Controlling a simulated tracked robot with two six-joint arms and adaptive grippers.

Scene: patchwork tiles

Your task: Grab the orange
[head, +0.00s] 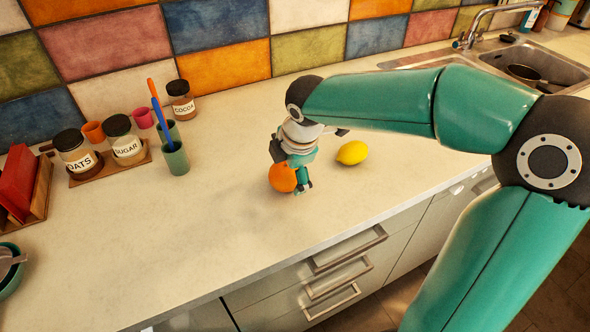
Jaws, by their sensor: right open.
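The orange (281,178) sits on the pale countertop, near the middle of the head view. My right gripper (291,182) is down at the orange, with its fingers open around or beside it. One teal-tipped finger shows in front of the orange on its right side; a dark finger part shows at its upper left. Whether the fingers touch the orange I cannot tell. My left gripper is not in view.
A lemon (352,153) lies just right of my right gripper. A green cup with utensils (174,157), a cocoa jar (181,100) and a board with labelled jars (110,170) stand left. A sink (530,62) is at upper right.

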